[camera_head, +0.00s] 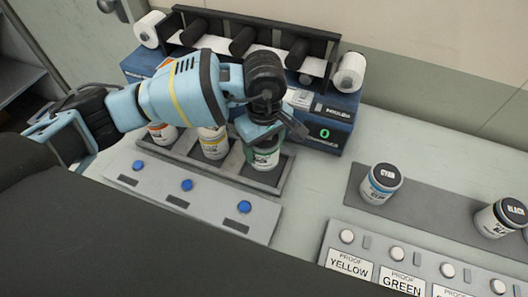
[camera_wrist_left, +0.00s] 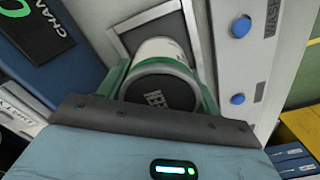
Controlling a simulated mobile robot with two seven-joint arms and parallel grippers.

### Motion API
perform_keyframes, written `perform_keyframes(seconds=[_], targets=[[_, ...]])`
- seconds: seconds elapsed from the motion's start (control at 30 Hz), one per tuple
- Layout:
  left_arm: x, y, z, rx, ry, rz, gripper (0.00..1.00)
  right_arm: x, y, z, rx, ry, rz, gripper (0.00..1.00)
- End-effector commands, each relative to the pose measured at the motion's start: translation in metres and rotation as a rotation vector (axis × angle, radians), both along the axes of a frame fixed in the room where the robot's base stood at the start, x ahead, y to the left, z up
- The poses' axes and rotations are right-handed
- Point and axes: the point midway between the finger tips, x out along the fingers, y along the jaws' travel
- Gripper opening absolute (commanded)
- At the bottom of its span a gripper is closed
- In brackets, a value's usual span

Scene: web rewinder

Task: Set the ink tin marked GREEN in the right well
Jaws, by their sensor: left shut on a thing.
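The GREEN ink tin (camera_head: 265,157) is white with a green band and a dark lid. It is upright at the right well (camera_head: 277,184) of the grey tray. My left gripper (camera_head: 264,140) is shut on it from above. In the left wrist view the tin (camera_wrist_left: 165,84) shows part of its lid lettering, "EEN", between the fingers. The well's frame (camera_wrist_left: 122,40) shows beyond it. I cannot tell whether the tin's base touches the well floor. My right gripper is not in view.
A yellow-banded tin (camera_head: 213,145) stands in the middle well and an orange-marked tin (camera_head: 160,134) in the left. The blue rewinder (camera_head: 330,110) is close behind. Blue buttons (camera_head: 187,185) line the front panel. CYAN (camera_head: 380,186) and BLACK (camera_head: 500,218) tins stand right.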

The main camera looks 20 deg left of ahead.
Motion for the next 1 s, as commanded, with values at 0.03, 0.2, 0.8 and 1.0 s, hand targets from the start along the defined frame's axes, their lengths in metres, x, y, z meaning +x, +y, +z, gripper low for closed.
perform_keyframes(seconds=[0.03, 0.2, 0.8, 1.0], targets=[[0.001, 0.000, 0.001, -0.002, -0.002, 0.000, 0.28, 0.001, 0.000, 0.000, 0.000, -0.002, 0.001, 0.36], [0.000, 0.000, -0.007, 0.000, 0.000, 0.001, 0.28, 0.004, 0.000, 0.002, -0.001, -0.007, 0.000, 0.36], [0.000, 0.000, -0.038, -0.001, -0.001, 0.000, 0.28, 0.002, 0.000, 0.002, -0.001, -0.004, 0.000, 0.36], [0.000, 0.000, -0.038, 0.000, 0.000, 0.001, 0.86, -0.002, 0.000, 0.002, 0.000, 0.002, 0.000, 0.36]])
